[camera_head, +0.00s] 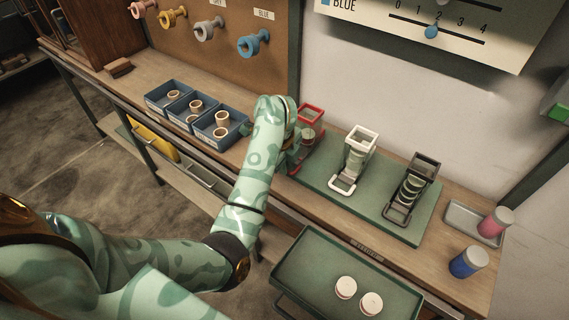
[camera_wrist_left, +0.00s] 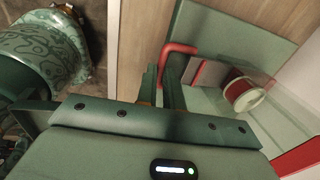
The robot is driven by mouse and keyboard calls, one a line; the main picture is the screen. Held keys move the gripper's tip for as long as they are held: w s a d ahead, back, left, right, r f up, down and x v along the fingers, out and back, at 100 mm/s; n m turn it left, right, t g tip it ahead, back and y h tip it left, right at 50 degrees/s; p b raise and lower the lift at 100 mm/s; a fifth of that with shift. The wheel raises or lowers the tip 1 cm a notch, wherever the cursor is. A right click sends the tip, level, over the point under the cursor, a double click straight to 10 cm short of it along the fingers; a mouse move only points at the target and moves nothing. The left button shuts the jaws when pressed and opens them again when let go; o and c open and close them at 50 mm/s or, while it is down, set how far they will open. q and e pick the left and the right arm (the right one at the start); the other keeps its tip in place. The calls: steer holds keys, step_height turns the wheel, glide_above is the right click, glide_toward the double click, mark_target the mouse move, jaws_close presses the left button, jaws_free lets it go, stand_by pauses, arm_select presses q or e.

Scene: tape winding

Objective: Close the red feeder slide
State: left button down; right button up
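The red feeder (camera_head: 311,113) stands at the left end of the green mat, partly hidden by my left arm. A pale roll (camera_head: 308,136) shows in its frame. In the left wrist view its bent red slide handle (camera_wrist_left: 178,48) and a pale roll (camera_wrist_left: 246,95) show. My left gripper (camera_head: 294,152) is low at the red feeder's front. In the left wrist view its two fingers (camera_wrist_left: 162,84) are close together, with the red handle right at their tips. Whether they grip the handle is unclear. My right gripper is not in view.
A white feeder (camera_head: 362,138) and a black feeder (camera_head: 426,163) stand to the right on the green mat (camera_head: 325,181). Blue bins (camera_head: 222,117) with rolls are to the left. A green tray (camera_head: 310,265) with two pale rolls is in front. Pink and blue jars stand at right.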

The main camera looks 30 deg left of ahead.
arm_select(q)
steer(key=shift+w+d+f+b, duration=0.1)
steer(key=shift+w+b, duration=0.4)
steer(key=shift+w, duration=0.25)
steer(key=shift+w+d+f+b, duration=0.1)
steer(key=shift+w+b, duration=0.4)
steer(key=shift+w, duration=0.2)
steer(key=shift+r, duration=0.3)
steer(key=c, duration=1.5)
jaws_free()
steer(key=shift+w+f, duration=0.1)
steer(key=shift+w, duration=0.05)
steer(key=s+r+p, duration=0.1)
steer(key=r+p, duration=0.2)
steer(key=r, duration=0.2)
steer(key=s+r+p, duration=0.1)
steer(key=r+p, duration=0.2)
steer(key=r, duration=0.2)
steer(key=r+p, duration=0.3)
steer(key=r, duration=0.3)
steer(key=shift+s+a, duration=0.15)
steer(key=shift+s, duration=0.25)
